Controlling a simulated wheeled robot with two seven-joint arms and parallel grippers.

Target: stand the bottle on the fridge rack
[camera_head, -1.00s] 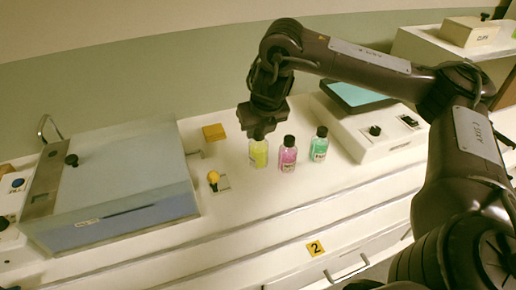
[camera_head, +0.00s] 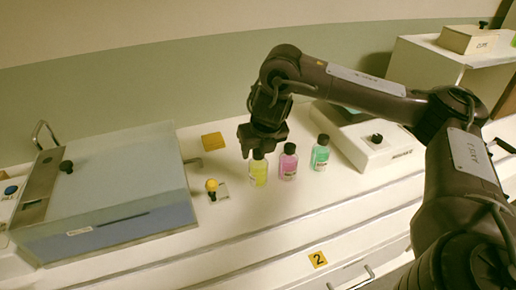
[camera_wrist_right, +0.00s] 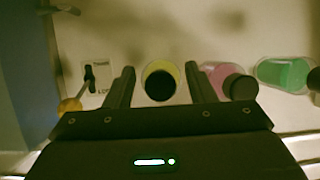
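A yellow bottle (camera_head: 259,174) with a black cap stands at the left of a short row on the white bench. A pink bottle (camera_head: 287,165) and a green bottle (camera_head: 320,156) stand to its right. My right gripper (camera_head: 260,148) is over the yellow bottle, pointing down. In the right wrist view, its two fingers are apart on either side of the yellow bottle's cap (camera_wrist_right: 160,86), with gaps visible. A blue-grey chest (camera_head: 105,195) with a pale lid, perhaps the fridge, stands at the left. No rack shows. My left gripper is out of view.
A yellow-knobbed lever (camera_head: 211,185) stands between chest and bottles. A yellow block (camera_head: 213,142) lies behind it. A white device (camera_head: 378,146) stands right of the bottles, partly behind my right arm. The bench in front of the bottles is clear.

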